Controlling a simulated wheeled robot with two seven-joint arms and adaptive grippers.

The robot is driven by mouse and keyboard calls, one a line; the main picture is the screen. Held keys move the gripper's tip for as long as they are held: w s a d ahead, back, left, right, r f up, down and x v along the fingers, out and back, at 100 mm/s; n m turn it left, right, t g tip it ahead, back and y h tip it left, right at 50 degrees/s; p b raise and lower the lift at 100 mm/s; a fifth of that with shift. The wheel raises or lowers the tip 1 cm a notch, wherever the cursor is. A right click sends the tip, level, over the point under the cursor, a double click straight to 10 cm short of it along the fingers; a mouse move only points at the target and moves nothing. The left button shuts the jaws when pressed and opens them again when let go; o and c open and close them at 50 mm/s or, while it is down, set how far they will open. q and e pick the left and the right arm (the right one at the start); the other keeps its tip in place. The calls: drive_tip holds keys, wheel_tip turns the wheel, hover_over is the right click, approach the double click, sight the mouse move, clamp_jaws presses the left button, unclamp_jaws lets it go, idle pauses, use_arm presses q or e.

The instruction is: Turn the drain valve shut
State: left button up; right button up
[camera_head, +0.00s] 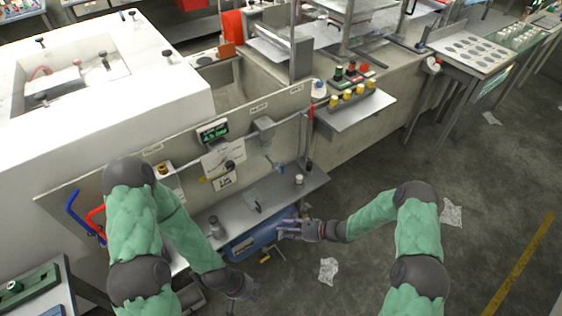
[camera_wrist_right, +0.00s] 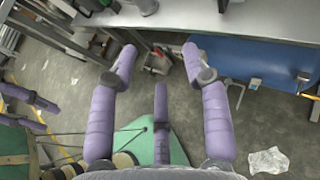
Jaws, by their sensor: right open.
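A small yellow handle (camera_head: 265,259) shows low on the floor side of a blue tank (camera_head: 250,240), under the grey shelf. It may be the drain valve; its turn position is too small to tell. The blue tank also shows in the right wrist view (camera_wrist_right: 262,65). My right gripper (camera_head: 290,228) is in front of the shelf and tank, up and right of the yellow handle. Its purple fingers are spread and empty in the right wrist view (camera_wrist_right: 158,58). My left gripper (camera_head: 244,289) hangs low, below and left of the handle; its finger opening is unclear.
The grey shelf (camera_head: 228,213) juts out above the tank. Blue (camera_head: 74,207) and red (camera_head: 95,216) bent handles stick out from the panel at left. Crumpled film (camera_head: 328,270) lies on the floor, and more (camera_head: 451,213) lies farther right. The floor at right is mostly clear.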

sight(282, 169)
drive_tip(key=w+d+r+m+t+p, duration=0.1)
drive_tip(key=w+d+r+m+t, duration=0.25)
drive_tip(key=w, duration=0.45)
drive_tip(key=w+d+r+m+t+p, duration=0.1)
drive_tip(key=w+d+r+m+t, duration=0.1)
drive_tip(key=w+r+t, duration=0.4)
use_arm(q)
drive_tip(key=shift+w+r+b, duration=0.2)
drive_tip(key=shift+w+b, duration=0.35)
drive_tip(key=shift+b, duration=0.55)
use_arm(e)
drive_tip(key=shift+m+g, duration=0.25)
drive_tip(key=shift+g, duration=0.2)
drive_tip(key=x, duration=1.1)
drive_tip(key=shift+w, duration=0.5)
clamp_jaws()
